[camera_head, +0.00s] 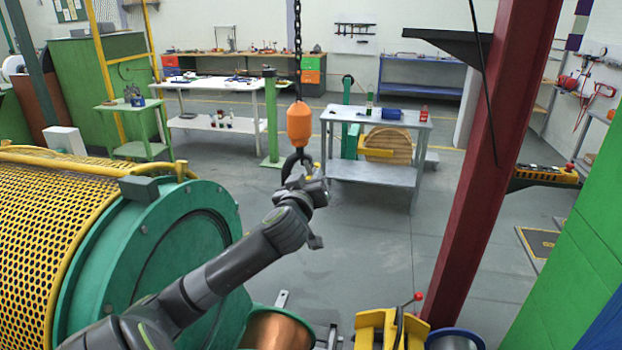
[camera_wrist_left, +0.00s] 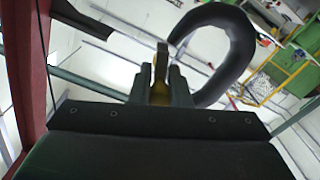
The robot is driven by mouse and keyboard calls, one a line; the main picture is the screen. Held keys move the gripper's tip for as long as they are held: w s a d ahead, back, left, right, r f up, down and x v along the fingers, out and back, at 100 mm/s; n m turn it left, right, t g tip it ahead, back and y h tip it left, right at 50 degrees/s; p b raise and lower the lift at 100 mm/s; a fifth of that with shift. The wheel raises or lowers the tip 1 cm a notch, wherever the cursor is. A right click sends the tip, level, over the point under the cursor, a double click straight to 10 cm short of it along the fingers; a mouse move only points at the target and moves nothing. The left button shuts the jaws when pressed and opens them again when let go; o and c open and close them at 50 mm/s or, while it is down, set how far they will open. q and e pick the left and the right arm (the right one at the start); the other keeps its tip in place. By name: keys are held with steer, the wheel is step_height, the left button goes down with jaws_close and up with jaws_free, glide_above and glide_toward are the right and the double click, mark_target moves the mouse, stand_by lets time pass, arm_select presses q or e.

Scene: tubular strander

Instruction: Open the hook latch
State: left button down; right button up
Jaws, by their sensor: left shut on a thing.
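A dark hook (camera_head: 297,166) hangs under an orange hook block (camera_head: 299,124) on a chain (camera_head: 298,50) in the middle of the head view. A small yellow latch (camera_head: 309,171) shows at the hook's mouth. My left gripper (camera_head: 312,180) is at the hook's right side, shut on the latch. In the left wrist view the curved hook (camera_wrist_left: 232,50) arches behind and to the right of the fingers, and a yellow bit of the latch (camera_wrist_left: 159,88) shows between them. The fingers hide much of the latch, so its angle is hard to tell. My right gripper is not in view.
A green drum machine with yellow mesh (camera_head: 40,220) fills the lower left. A red column (camera_head: 490,170) stands at the right. A grey table (camera_head: 375,170) stands behind the hook. Open floor (camera_head: 370,240) lies between. A yellow fixture (camera_head: 390,328) is at the bottom.

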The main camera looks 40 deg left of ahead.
arm_select(q)
steer(key=n, duration=0.2)
steer(key=shift+w+d+r+n, duration=0.2)
steer(key=shift+d+r+n, duration=0.05)
steer(key=shift+d+n, duration=0.15)
steer(key=shift+w+d+r+n+p, duration=0.1)
steer(key=shift+d+r+n+p, duration=0.25)
steer(key=shift+n, duration=1.35)
steer(key=shift+w+d+r+n+p, duration=0.15)
steer(key=shift+r+n, duration=0.45)
steer(key=shift+n, duration=1.1)
steer(key=shift+w+d+r+n+p, duration=0.1)
steer(key=shift+r+n+p, duration=0.3)
steer(key=shift+n, duration=1.3)
steer(key=shift+r, duration=0.1)
